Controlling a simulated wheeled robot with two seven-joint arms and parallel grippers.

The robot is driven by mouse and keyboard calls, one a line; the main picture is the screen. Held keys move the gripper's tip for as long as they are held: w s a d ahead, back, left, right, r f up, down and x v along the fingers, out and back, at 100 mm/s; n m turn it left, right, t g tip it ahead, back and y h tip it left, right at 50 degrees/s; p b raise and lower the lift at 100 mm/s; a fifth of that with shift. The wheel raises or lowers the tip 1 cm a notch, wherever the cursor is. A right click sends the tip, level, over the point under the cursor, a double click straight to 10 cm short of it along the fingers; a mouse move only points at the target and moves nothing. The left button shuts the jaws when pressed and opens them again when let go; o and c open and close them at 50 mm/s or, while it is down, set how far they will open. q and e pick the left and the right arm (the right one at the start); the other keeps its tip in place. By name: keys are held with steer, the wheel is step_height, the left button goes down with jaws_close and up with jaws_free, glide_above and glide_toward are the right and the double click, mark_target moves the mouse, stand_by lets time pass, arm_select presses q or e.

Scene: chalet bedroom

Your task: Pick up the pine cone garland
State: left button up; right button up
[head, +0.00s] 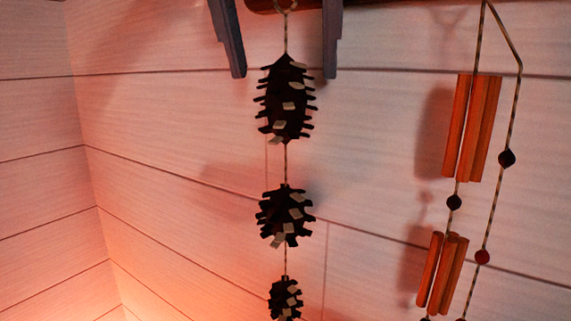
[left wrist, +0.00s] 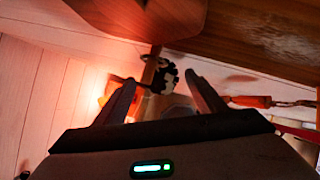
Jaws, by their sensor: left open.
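The pine cone garland (head: 286,98) hangs straight down on a cord in the head view, with dark brown, pale-tipped cones one below another. Its top loop is at the upper picture edge, by a reddish-brown wooden piece; the lowest visible cone is cut off below. My left gripper (head: 284,76) comes in from the top, open, with one finger on each side of the cord and top cone. Both fingers look apart from the garland. In the left wrist view a dark cone (left wrist: 163,76) shows between the spread fingertips (left wrist: 160,78). My right gripper is not in view.
A second hanging string with orange-brown stick bundles (head: 472,128) and dark beads (head: 507,158) is to the right. A pale plank wall (head: 180,120) stands behind both. Brown wooden beams (left wrist: 260,45) cross the top of the left wrist view.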

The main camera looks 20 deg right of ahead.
arm_select(q)
steer(key=shift+x, duration=1.05)
steer(key=c, duration=1.5)
steer(key=shift+r+b, duration=0.15)
steer(key=shift+b, duration=0.45)
steer(key=s+a+b, duration=0.3)
steer(key=a, duration=0.1)
steer(key=s+a+b, duration=0.3)
steer(key=s+a, duration=0.1)
steer(key=a, duration=0.1)
steer(key=s+a+b, duration=0.3)
steer(key=s+a, duration=0.1)
steer(key=a, duration=0.1)
steer(key=shift+s+a+r, duration=0.15)
steer(key=shift+r, duration=0.05)
